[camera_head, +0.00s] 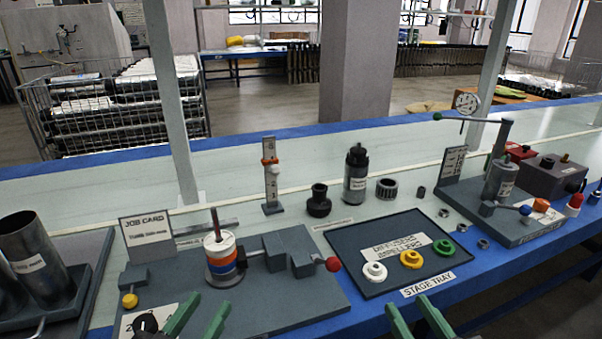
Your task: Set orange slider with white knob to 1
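The orange slider (269,161) sits on an upright grey scale post (272,190) at the back of the bench, left of centre. Its small white knob shows on its front, just below the orange band. The slider is in the upper part of the post, with printed marks above and below it; the digits are too small to read surely. My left gripper (207,302) is at the lower left, its green fingers apart and empty, well in front of the post. My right gripper (406,303) is at the bottom right of centre, fingers apart and empty, in front of the stage tray.
A grey fixture with a white, orange and blue ring stack (222,258) and a red knob (333,264) stands between my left gripper and the post. A black cup (319,202) and dark bottle (355,175) stand right of the post. The stage tray (385,283) holds white, yellow and green impellers.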

